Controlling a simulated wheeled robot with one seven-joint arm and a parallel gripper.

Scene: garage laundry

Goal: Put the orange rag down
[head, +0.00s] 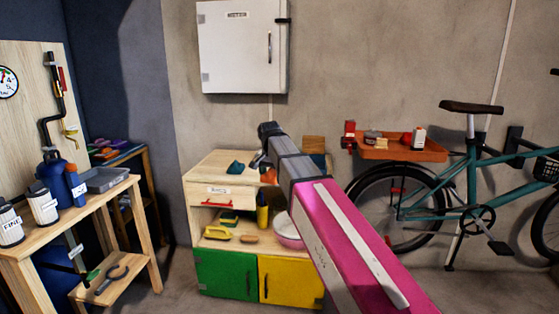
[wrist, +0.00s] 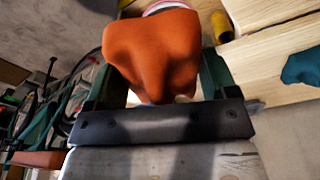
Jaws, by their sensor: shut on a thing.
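The orange rag (wrist: 150,50) hangs bunched between the two dark fingers of my gripper (wrist: 155,78), filling the middle of the wrist view. In the head view only a small orange patch of the rag (head: 268,175) shows beside my arm, near the right part of the wooden cabinet top (head: 212,164). My gripper is shut on the rag. My arm hides most of the gripper and the cabinet's right side in the head view. I cannot tell whether the rag touches the cabinet.
A teal cloth (head: 235,168) lies on the cabinet top. A yellow bottle (head: 262,217) and a pink bowl (head: 287,232) stand on the shelf below. A workbench (head: 105,193) is at left. A bicycle (head: 470,185) and an orange wall shelf (head: 400,152) are at right.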

